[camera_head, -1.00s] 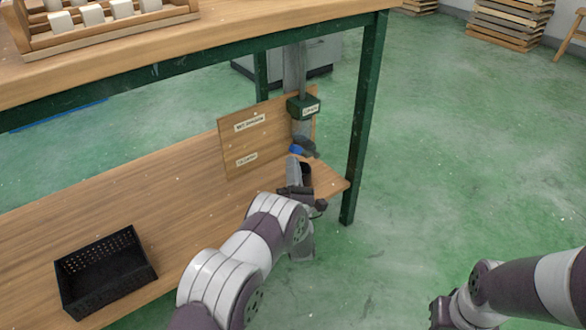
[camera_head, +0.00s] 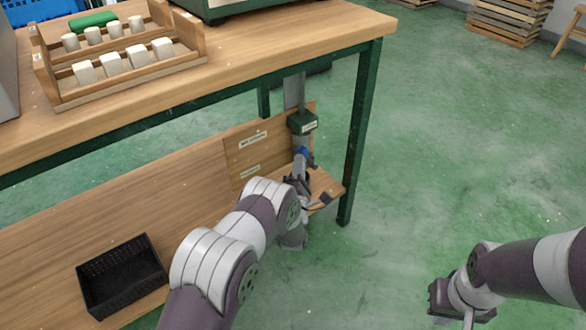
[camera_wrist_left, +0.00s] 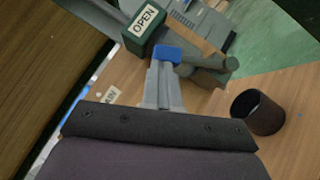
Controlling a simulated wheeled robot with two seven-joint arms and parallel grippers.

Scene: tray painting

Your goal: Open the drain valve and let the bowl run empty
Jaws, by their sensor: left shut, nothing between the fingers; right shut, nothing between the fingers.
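The drain pipe comes down beneath the table's right end to a green block (camera_head: 303,122). In the left wrist view the block (camera_wrist_left: 138,42) bears an "OPEN" label. A dark grey cylindrical fitting (camera_wrist_left: 208,67) lies beside it. My left gripper (camera_wrist_left: 164,80) is shut and empty, its fingers pointing up at the fitting. A blue piece (camera_wrist_left: 168,53) is at the fingertips; I cannot tell if it belongs to the fingers or the valve, nor whether they touch. My right gripper (camera_head: 466,316) is shut and empty over the floor. No bowl is clearly visible.
A dark cup (camera_wrist_left: 257,112) stands on the lower shelf, right of my left fingers. A labelled wooden panel (camera_head: 240,160) stands left of the pipe. A black basket (camera_head: 120,278) sits on the shelf. A green table leg (camera_head: 358,140) stands to the right.

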